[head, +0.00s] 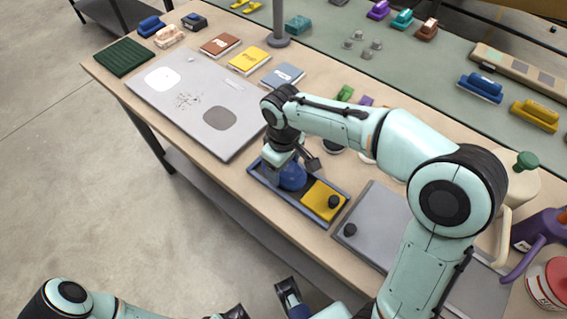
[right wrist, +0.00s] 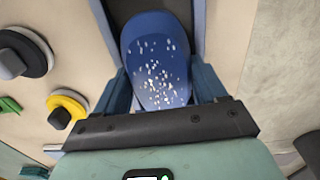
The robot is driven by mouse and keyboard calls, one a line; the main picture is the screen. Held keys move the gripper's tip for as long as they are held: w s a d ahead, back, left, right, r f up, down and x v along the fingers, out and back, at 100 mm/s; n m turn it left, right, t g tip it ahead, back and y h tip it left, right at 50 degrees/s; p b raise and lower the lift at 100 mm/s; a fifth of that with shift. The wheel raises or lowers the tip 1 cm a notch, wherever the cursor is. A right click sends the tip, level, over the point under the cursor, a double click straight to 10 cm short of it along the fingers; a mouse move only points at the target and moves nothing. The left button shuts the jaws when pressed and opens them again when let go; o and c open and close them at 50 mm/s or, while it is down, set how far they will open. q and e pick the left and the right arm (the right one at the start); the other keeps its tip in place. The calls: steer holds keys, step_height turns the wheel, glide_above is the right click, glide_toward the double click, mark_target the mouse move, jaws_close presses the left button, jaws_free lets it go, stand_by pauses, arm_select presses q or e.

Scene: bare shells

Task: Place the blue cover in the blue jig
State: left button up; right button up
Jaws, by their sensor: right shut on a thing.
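The blue cover (head: 292,177) is a rounded shell at the left part of a dark blue-rimmed tray (head: 262,177). In the right wrist view the blue cover (right wrist: 155,60) shows white specks and lies between my fingers. My right gripper (head: 291,165) is shut on it from above; I cannot tell whether it touches the tray floor. My left gripper (head: 263,302) is at the bottom edge, partly cut off, with its fingers apart and empty. A blue ridged block (head: 480,88) at the right back may be the blue jig; a similar blue block (head: 150,26) stands at the far left.
A yellow plate (head: 322,201) with a black knob is in the tray's right part. A grey board (head: 160,102) lies left, a grey panel (head: 375,225) right. My right arm hides the middle.

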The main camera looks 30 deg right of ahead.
steer(key=o, duration=1.1)
step_height(320, 180, up, 13)
steer(key=p, duration=0.3)
steer(key=shift+r, duration=0.2)
